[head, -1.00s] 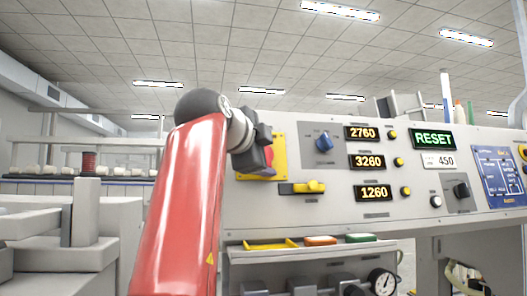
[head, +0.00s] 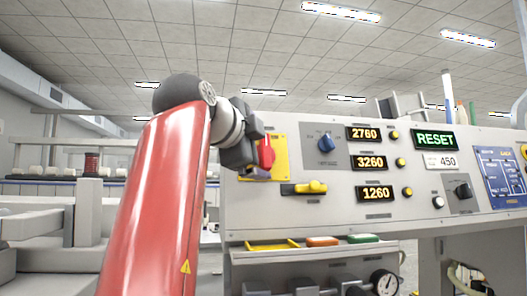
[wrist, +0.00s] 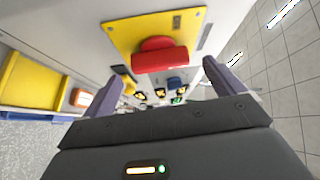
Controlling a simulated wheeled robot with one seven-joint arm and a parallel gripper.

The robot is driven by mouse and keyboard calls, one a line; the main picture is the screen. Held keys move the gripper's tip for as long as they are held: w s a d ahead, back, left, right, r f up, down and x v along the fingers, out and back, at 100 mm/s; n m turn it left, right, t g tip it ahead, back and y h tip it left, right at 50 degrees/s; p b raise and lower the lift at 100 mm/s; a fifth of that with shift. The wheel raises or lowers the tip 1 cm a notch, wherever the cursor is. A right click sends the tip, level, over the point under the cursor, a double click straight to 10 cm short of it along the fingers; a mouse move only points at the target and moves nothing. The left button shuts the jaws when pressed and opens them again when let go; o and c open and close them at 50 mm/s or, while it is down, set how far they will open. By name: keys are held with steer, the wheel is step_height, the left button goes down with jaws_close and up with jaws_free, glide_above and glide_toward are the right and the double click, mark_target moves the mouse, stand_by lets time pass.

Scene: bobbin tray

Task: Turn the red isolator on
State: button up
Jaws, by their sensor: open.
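The red isolator (head: 266,151) is a red handle on a yellow plate (head: 281,158) at the left end of the grey control panel. In the head view its handle stands roughly upright, and my gripper partly covers the plate's left side. In the wrist view the red isolator (wrist: 160,54) lies ahead of the jaws, near the middle. My gripper (wrist: 156,88) is open, with its two purple-grey fingers spread apart and nothing held between them. In the head view my gripper (head: 255,172) is close to the handle's lower left; I cannot tell whether it touches.
The panel also carries a blue knob (head: 326,143), a yellow lever (head: 311,187), a black knob (head: 463,191) and several lit displays. A shelf below holds a yellow tray (head: 271,245). A red bobbin (head: 91,164) stands at the left.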

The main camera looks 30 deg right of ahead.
steer(key=v, duration=0.3)
steer(key=shift+s+a, duration=0.15)
stand_by(0.5)
